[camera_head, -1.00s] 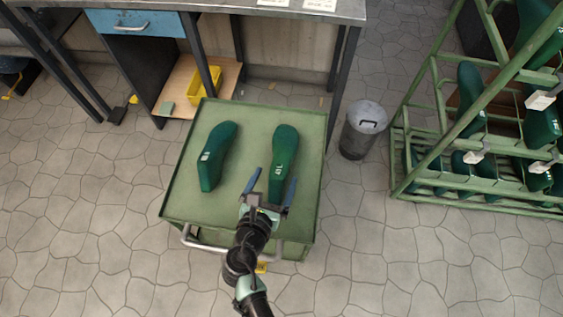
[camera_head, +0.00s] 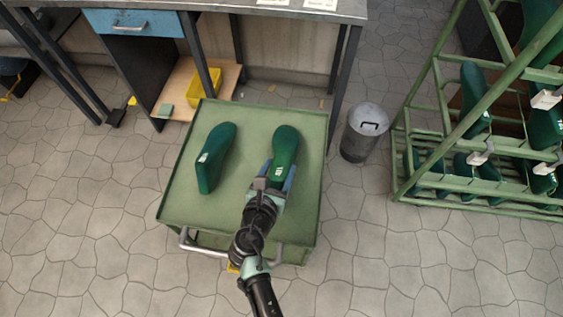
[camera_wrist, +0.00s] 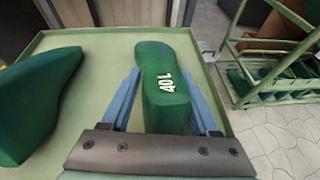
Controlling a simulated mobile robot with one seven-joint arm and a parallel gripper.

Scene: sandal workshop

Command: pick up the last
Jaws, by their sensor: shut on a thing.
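Two green lasts lie on top of a green cart (camera_head: 188,207). My gripper (camera_head: 278,172) is shut on the near end of the right last (camera_head: 285,145), one blue finger on each side. In the wrist view this last (camera_wrist: 165,75) shows a white "40L" marking between the fingers (camera_wrist: 165,105). It appears to rest on the cart top. The left last (camera_head: 214,158) lies apart from my gripper; it also shows at the left of the wrist view (camera_wrist: 35,100).
A grey bin (camera_head: 364,132) stands right of the cart. A green rack (camera_head: 403,160) with more lasts is at the right. A workbench (camera_head: 240,8) with a blue drawer (camera_head: 138,22) is behind, with a yellow bin (camera_head: 206,86) on its lower shelf.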

